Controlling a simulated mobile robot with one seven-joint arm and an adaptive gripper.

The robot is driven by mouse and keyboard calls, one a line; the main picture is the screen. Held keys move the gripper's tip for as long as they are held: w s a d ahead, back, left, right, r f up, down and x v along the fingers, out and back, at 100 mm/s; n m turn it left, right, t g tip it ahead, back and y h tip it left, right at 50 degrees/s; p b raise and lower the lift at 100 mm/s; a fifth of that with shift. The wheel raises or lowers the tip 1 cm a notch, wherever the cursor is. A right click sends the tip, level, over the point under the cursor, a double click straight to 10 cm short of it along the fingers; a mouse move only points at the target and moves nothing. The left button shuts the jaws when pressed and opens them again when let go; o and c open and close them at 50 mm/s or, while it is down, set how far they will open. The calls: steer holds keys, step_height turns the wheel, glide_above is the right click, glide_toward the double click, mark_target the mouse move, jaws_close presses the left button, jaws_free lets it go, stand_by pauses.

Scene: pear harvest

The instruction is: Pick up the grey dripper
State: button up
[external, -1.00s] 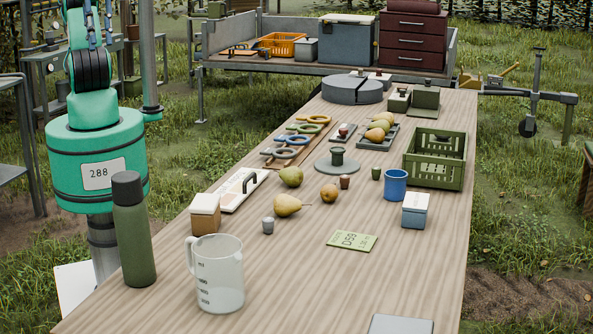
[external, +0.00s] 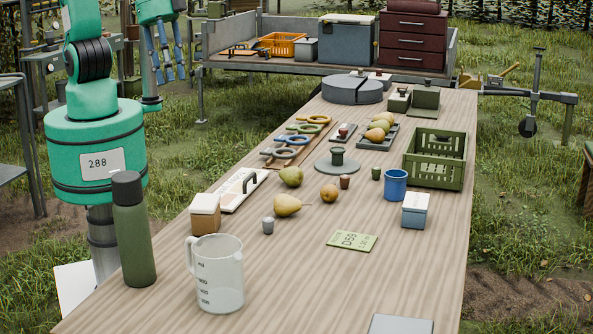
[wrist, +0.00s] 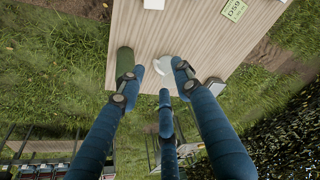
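The small grey cup-shaped piece (external: 268,226) best matches the grey dripper. It stands upright on the wooden table, between a yellow pear and the measuring jug, in the external view. I cannot make it out in the wrist view. My gripper (external: 168,76) has blue fingers and hangs at the upper left, off the table's left side and well away from the piece. In the wrist view my gripper (wrist: 163,80) has its fingers spread, with nothing held between them.
A clear measuring jug (external: 219,275) and a tall green bottle (external: 135,230) stand at the near left. A wooden-based box (external: 205,213), pears (external: 287,205) and a green card (external: 352,241) lie around the grey piece. The near right tabletop is mostly clear.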

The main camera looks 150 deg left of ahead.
steer(key=w+a+f+n+g+p, duration=0.1)
steer(key=w+a+f, duration=0.2)
steer(key=a+f, duration=0.3)
steer(key=w+a+f+n+p, duration=0.1)
steer(key=w+a+f, duration=0.2)
steer(key=a+f, duration=0.25)
steer(key=n+g+p, duration=0.1)
glide_above(268, 219)
steer(key=s, duration=0.2)
step_height(268, 219, down, 16)
steer(key=shift+w+d+r, duration=0.1)
steer(key=shift+w+d, duration=0.05)
steer(key=shift+d, duration=0.15)
steer(key=f, duration=0.8)
steer(key=shift+w+a+f, duration=0.15)
steer(key=shift+w+a, duration=0.05)
steer(key=shift+w, duration=0.2)
steer(key=shift+f, duration=0.1)
steer(key=shift+w+a+f+b, duration=0.1)
steer(key=shift+w+f+b, duration=0.15)
steer(key=shift+f, duration=1.05)
steer(key=shift+w+a+f+b, duration=0.1)
steer(key=shift+w+f+b, duration=0.1)
steer(key=shift+f, duration=1.05)
